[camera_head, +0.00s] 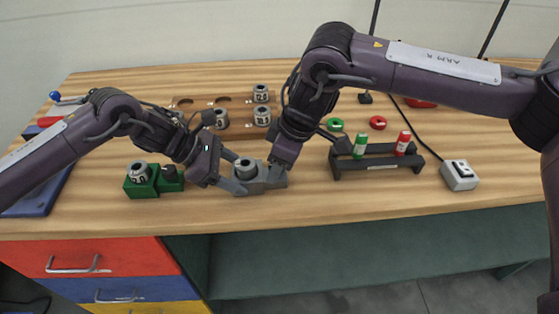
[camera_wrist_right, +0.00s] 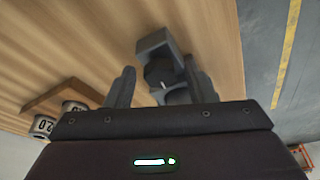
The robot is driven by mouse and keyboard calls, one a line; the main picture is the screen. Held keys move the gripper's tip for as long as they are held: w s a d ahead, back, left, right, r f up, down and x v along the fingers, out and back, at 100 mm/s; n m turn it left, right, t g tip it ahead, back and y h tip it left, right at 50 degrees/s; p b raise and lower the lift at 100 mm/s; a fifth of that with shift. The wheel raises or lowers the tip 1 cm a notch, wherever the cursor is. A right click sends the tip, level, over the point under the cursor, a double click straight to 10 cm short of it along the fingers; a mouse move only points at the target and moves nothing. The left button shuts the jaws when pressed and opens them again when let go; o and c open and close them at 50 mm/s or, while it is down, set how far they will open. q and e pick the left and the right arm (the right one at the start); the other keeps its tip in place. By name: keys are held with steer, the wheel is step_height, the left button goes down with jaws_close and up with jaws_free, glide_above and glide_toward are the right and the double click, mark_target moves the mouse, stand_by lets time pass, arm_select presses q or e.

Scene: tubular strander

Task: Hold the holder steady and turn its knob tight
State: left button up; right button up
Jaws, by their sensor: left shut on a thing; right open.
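The grey holder (camera_head: 247,181) stands on the wooden table near its front edge, with a dark round opening on top. My left gripper (camera_head: 236,173) is shut on its left side. My right gripper (camera_head: 275,177) points down over the holder's right end and is open. The right wrist view shows the grey holder (camera_wrist_right: 153,44) and its dark knob (camera_wrist_right: 158,72) between the right gripper's two spread fingers (camera_wrist_right: 160,86). I cannot tell whether either finger touches the knob. In the head view the right gripper hides the knob.
A green holder (camera_head: 140,190) with a numbered die stands to the left. A wooden tray (camera_head: 185,103) with several dies lies behind. A black rack (camera_head: 376,168) with a green and a red bottle stands right, beside a white switch box (camera_head: 459,175). The front edge is close.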

arm_select(q)
steer(key=shift+f, duration=0.1)
arm_select(e)
steer(key=shift+v, duration=2.45)
arm_select(q)
steer(key=o, duration=1.6)
steer(key=v, duration=1.2)
